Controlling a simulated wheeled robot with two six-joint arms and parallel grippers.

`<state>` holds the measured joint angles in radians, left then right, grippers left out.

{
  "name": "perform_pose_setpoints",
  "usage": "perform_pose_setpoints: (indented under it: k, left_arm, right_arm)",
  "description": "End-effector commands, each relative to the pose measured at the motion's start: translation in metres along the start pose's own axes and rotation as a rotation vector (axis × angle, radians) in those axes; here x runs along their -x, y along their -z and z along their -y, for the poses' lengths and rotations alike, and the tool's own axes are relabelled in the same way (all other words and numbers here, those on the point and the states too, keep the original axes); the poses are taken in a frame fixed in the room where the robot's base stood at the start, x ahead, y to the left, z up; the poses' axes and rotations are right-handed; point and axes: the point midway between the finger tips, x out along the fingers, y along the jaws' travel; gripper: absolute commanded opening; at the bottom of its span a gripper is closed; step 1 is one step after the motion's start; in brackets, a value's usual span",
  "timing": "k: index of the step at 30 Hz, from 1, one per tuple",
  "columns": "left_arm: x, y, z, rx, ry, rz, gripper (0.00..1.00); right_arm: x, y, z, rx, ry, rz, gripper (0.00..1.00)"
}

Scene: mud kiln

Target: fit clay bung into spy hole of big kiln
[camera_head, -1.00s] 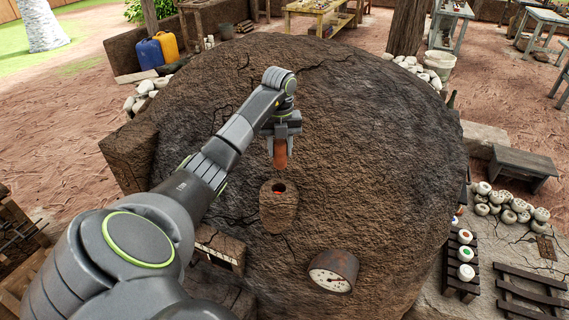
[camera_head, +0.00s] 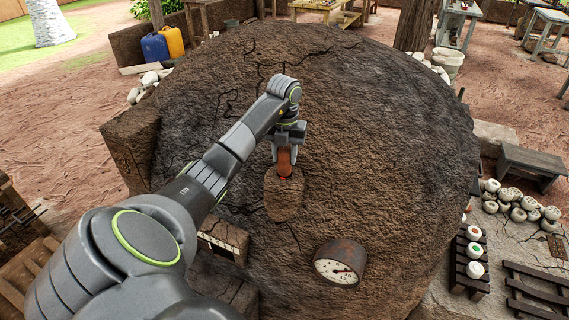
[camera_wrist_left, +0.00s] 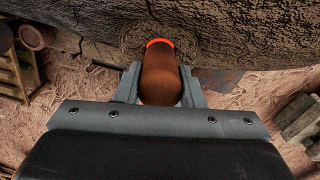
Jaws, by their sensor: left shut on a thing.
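The big kiln (camera_head: 370,140) is a large brown mud dome that fills the middle of the head view. A raised clay boss (camera_head: 284,200) on its face holds the spy hole, with a thin red glow at its upper end. My left gripper (camera_head: 286,152) is shut on the orange-brown clay bung (camera_head: 284,163), whose lower end is at the hole. In the left wrist view the bung (camera_wrist_left: 160,80) sits between the fingers, and an orange glow (camera_wrist_left: 159,43) rims its far end. The hole itself is hidden behind the bung; how deep the bung sits, I cannot tell. My right gripper is not in view.
A round dial gauge (camera_head: 339,263) sticks out of the kiln below and right of the boss. A small brick opening (camera_head: 222,238) lies to the lower left. A slatted rack with coloured-topped pots (camera_head: 470,262) stands at the right.

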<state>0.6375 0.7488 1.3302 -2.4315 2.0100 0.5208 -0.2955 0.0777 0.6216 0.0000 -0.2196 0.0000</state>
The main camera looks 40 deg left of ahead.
Motion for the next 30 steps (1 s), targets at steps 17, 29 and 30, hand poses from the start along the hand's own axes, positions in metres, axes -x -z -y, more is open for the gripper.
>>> perform_pose_setpoints:
  k: [17, 29, 30]
  left_arm:
    - [-0.035, 0.000, 0.000, 0.000, 0.000, 0.001, 0.07]
    - [-0.038, 0.000, 0.000, 0.001, 0.000, 0.000, 0.57]
    - [-0.038, 0.000, 0.000, 0.001, 0.000, 0.000, 0.57]
  right_arm:
    - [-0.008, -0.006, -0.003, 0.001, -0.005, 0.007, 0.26]
    - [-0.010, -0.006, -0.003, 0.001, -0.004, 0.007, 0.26]
    - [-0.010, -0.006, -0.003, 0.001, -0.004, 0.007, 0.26]
